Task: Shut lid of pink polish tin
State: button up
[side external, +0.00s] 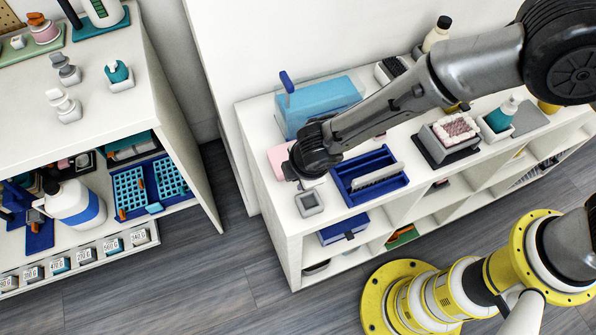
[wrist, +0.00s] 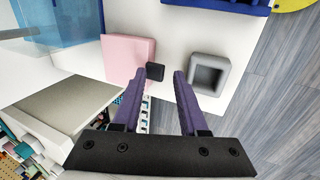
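The pink polish tin (wrist: 125,55) shows in the wrist view as a flat pink square at the upper left. A small black tab (wrist: 155,72) sits at its right edge. In the side external view the tin (side external: 279,161) is partly hidden behind my gripper, near the left end of the white shelf top. I cannot tell how far its lid is open. My gripper (wrist: 160,76) is open, its two purple fingers apart with nothing held. The tab appears between the fingertips, closer to the left one; I cannot tell whether they touch. The gripper also shows in the side external view (side external: 308,172).
A grey square holder (wrist: 208,74) stands right of the fingers. A blue divided tray (side external: 368,176) and a light blue box (side external: 318,106) stand close by on the shelf top. The shelf's left and front edges are near. A second white shelf unit (side external: 120,108) stands across a gap.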

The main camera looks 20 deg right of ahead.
jog(key=v, duration=1.3)
jog(key=shift+r, duration=0.2)
jog(key=w+d+r+m+t, duration=0.1)
jog(key=w+d+r+m, duration=0.2)
jog(key=w+d+r, duration=0.45)
jog(key=s+d+r+m+t, duration=0.1)
jog(key=d+r+m, duration=0.1)
jog(key=d+r, duration=0.4)
jog(key=d+r+m, duration=0.3)
jog(key=d, duration=0.6)
jog(key=s+d+r+m, duration=0.3)
jog(key=s+d+m, duration=0.2)
jog(key=s+d, duration=0.5)
jog(key=s+d+f+m, duration=0.3)
jog(key=s+f+m, duration=0.2)
jog(key=s, duration=0.6)
jog(key=shift+f, duration=0.2)
